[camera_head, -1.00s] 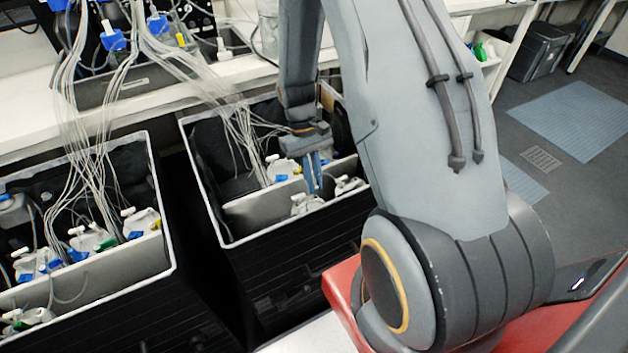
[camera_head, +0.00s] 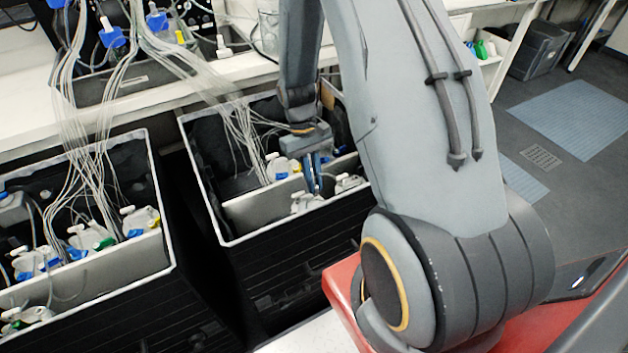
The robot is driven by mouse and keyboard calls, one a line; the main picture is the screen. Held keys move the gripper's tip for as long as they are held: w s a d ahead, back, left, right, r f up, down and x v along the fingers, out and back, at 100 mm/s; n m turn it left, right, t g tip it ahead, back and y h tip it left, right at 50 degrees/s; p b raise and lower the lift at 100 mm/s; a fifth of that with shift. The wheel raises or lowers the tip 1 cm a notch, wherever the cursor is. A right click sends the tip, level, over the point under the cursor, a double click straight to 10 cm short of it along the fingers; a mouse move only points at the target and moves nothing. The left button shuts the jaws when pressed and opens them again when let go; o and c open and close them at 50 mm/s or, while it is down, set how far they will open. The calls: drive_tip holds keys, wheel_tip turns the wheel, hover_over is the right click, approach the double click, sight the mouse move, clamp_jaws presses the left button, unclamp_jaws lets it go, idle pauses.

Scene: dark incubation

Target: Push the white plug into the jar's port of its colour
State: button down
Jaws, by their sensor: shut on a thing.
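My gripper (camera_head: 314,180) points down into the right black box (camera_head: 298,221), over its front compartment. Its blue fingers are close together, and what they hold is too small to make out. A clear jar (camera_head: 303,203) with white caps stands right under the fingertips. A second jar (camera_head: 348,184) stands to its right in the same compartment. Behind the grey divider (camera_head: 262,204), another jar (camera_head: 281,168) has white and blue caps. I cannot make out the white plug or the port of its colour.
A left black box (camera_head: 165,262) holds several jars with blue, green and yellow plugs. Bundles of thin clear tubes (camera_head: 95,120) hang into both boxes from the white bench (camera_head: 150,90). The box's pale rim and divider stand close around my gripper.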

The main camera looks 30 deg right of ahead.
drive_tip(key=shift+f, duration=0.45)
drive_tip(key=c, duration=1.7)
unclamp_jaws()
drive_tip(key=shift+c, duration=0.2)
drive_tip(key=b+v, duration=0.2)
drive_tip(key=v, duration=0.6)
drive_tip(key=s+a+r+t, duration=0.4)
drive_tip(key=s+a+r, duration=0.5)
drive_tip(key=s+r, duration=0.2)
drive_tip(key=shift+s+a+r, duration=0.25)
drive_tip(key=shift+s+r, duration=0.15)
drive_tip(key=shift+s, duration=0.5)
